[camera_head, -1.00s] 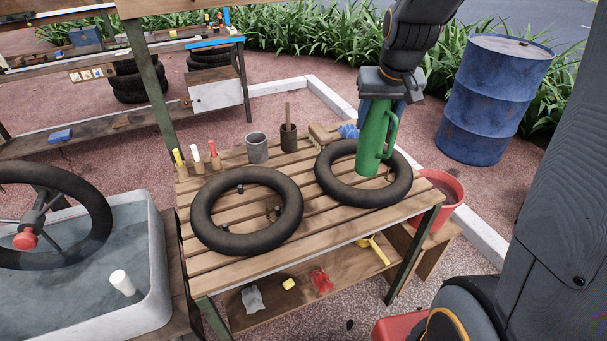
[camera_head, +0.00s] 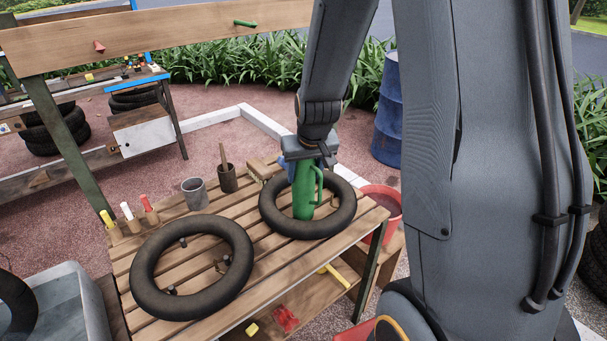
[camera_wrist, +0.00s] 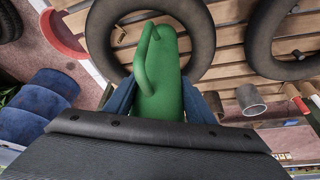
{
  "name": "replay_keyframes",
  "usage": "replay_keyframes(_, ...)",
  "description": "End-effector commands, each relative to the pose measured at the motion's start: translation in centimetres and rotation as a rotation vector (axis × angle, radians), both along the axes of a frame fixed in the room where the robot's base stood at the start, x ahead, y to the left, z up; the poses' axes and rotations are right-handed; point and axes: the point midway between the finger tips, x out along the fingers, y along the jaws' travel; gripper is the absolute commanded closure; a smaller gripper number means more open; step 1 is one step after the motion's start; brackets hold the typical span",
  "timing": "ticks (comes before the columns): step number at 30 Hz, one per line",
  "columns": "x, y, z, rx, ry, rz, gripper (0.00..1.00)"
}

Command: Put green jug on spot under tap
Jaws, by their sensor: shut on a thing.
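The green jug (camera_head: 304,193) is upright in my gripper (camera_head: 305,163), over the right-hand black ring (camera_head: 338,218) on the slatted wooden table (camera_head: 262,262). My gripper is shut on its upper part. In the wrist view, the jug (camera_wrist: 164,82) with its side handle sits between my blue fingers (camera_wrist: 160,100). I cannot tell whether the jug's base touches the slats or hangs just above them. I make out no tap for certain, and no marked spot shows.
A second black ring (camera_head: 137,281) lies left on the table. A grey cup (camera_head: 194,194), a dark pot (camera_head: 228,180) and several coloured-top sticks (camera_head: 127,215) line the back edge. A red bucket (camera_head: 381,205) stands right; a blue barrel (camera_head: 388,115) stands behind.

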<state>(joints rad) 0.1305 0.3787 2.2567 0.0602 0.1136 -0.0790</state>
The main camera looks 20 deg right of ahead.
Motion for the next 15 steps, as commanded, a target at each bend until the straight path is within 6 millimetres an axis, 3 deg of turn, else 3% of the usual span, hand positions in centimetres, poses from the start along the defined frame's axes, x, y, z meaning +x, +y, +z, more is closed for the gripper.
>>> replay_keyframes(15, -0.01, -0.06, -1.31, 0.0, 0.0, -0.002, 0.86)
